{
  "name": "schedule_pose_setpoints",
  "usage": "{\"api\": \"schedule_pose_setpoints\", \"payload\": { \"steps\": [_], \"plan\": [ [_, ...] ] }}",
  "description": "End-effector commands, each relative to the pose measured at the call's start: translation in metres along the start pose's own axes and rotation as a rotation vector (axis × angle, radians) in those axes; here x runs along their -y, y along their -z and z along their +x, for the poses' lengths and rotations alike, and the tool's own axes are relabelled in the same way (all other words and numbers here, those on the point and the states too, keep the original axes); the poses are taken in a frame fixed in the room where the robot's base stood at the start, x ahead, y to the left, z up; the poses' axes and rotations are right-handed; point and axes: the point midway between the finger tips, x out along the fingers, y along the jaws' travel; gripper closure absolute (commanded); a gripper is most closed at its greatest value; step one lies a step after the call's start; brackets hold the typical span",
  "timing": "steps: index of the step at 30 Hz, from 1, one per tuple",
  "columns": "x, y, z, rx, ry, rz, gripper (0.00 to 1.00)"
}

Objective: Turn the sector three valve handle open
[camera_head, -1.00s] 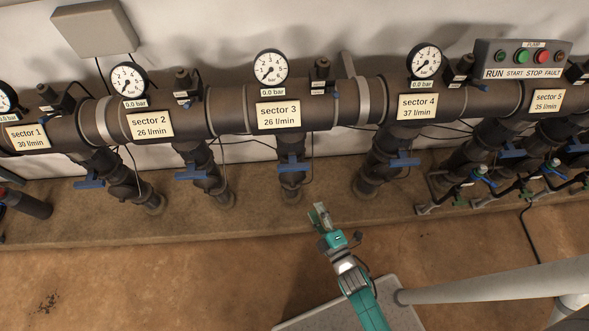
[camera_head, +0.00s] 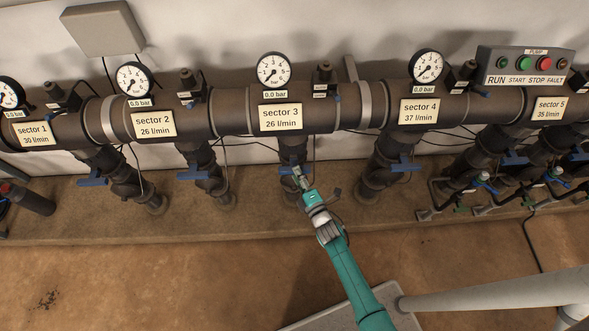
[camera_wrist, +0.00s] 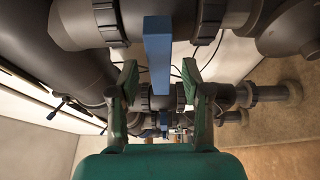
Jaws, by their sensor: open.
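The sector three valve handle (camera_head: 284,171) is a blue bar on the dark pipe below the "sector 3" label (camera_head: 281,117). It lies crosswise to that pipe in the head view, and my gripper hides its right part. My gripper (camera_head: 298,174) is at the handle. In the wrist view the blue handle (camera_wrist: 157,55) stands upright in the picture, between the two green fingers of my gripper (camera_wrist: 160,75). The fingers are apart, with a gap on each side of the bar. I cannot tell whether the fingertips reach past the bar.
A thick dark manifold pipe (camera_head: 230,112) runs across above, with gauges and thin cables. Blue handles of sector 2 (camera_head: 192,173) and sector 4 (camera_head: 405,165) sit either side. A pump box (camera_head: 525,65) is at upper right.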

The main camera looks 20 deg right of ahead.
Motion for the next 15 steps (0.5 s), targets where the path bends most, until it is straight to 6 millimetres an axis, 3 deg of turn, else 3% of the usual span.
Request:
{"api": "schedule_pose_setpoints", "payload": {
  "steps": [6, 15],
  "plan": [
    [0.0, 0.0, 0.023, -0.001, 0.0, 0.0, 0.52],
    [0.001, 0.0, 0.029, 0.0, 0.002, 0.001, 0.52]
  ]
}}
